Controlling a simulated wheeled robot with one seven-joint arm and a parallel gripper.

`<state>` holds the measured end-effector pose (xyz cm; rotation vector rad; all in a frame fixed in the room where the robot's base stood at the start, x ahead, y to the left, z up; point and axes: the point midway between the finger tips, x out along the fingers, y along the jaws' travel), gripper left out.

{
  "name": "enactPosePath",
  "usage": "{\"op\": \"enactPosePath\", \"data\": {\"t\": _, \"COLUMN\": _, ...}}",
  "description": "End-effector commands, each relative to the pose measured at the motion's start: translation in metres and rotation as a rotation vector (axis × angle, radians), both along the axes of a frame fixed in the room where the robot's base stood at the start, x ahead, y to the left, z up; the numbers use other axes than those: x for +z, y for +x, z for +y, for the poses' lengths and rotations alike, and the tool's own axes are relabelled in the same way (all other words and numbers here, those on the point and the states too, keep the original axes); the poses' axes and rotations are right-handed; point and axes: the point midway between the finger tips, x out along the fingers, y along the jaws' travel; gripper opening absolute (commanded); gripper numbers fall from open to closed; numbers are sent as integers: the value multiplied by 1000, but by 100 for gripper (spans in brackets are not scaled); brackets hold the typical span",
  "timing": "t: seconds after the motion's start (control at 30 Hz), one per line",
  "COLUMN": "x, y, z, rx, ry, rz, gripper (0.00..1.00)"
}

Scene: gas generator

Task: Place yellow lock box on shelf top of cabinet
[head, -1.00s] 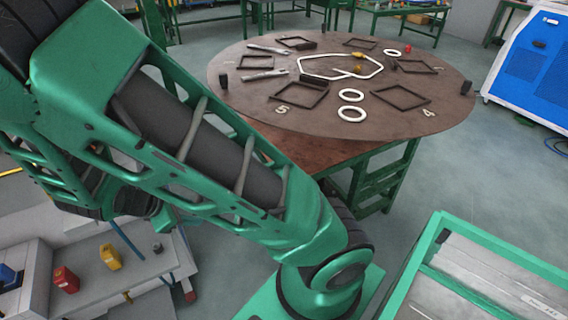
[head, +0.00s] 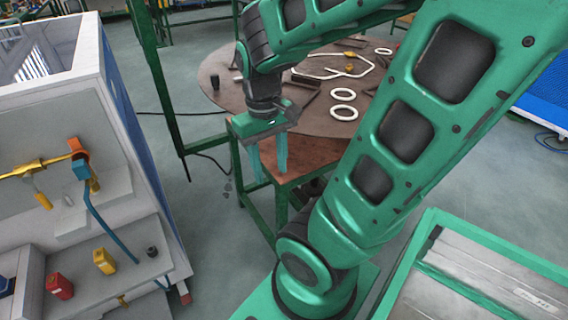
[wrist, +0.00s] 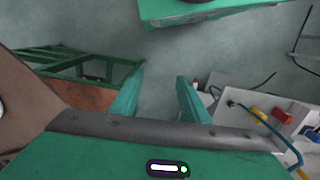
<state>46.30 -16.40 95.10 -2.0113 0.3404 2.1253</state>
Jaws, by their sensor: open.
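The yellow lock box (head: 104,261) stands upright on the low ledge of the white cabinet (head: 88,130), at the lower left of the head view. It also shows small in the wrist view (wrist: 283,115) at the right. My gripper (head: 268,177) points down in front of the round table, to the right of the cabinet and apart from the lock box. Its two green fingers (wrist: 158,92) are spread with nothing between them. The cabinet's top is partly in view at the upper left of the head view.
A red lock box (head: 60,286) stands left of the yellow one, and a small black knob (head: 152,251) to its right. A blue pipe (head: 105,225) and a yellow valve (head: 40,168) are above. The round table (head: 215,85) is behind my gripper. Floor is clear between.

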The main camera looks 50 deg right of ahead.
Motion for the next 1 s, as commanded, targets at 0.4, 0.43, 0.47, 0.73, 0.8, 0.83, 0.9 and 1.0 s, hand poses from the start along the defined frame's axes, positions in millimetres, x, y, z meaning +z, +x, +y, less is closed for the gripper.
{"op": "enactPosePath", "data": {"t": 0.4, "x": 23, "y": -46, "z": -9, "rx": -257, "ry": 19, "rz": -53, "gripper": 42}}
{"op": "enactPosePath", "data": {"t": 0.43, "x": 23, "y": -46, "z": -9, "rx": -258, "ry": 19, "rz": -53, "gripper": 42}}
{"op": "enactPosePath", "data": {"t": 0.47, "x": 23, "y": -46, "z": -9, "rx": -258, "ry": 19, "rz": -53, "gripper": 42}}
{"op": "enactPosePath", "data": {"t": 0.73, "x": 23, "y": -46, "z": -9, "rx": -255, "ry": 19, "rz": -52, "gripper": 42}}
{"op": "enactPosePath", "data": {"t": 0.8, "x": 23, "y": -46, "z": -9, "rx": -255, "ry": 19, "rz": -52, "gripper": 42}}
{"op": "enactPosePath", "data": {"t": 0.83, "x": 23, "y": -46, "z": -9, "rx": -255, "ry": 19, "rz": -52, "gripper": 42}}
{"op": "enactPosePath", "data": {"t": 0.9, "x": 19, "y": -35, "z": -9, "rx": -256, "ry": 17, "rz": -40, "gripper": 42}}
{"op": "enactPosePath", "data": {"t": 1.0, "x": 17, "y": -33, "z": -9, "rx": -255, "ry": 16, "rz": -37, "gripper": 42}}
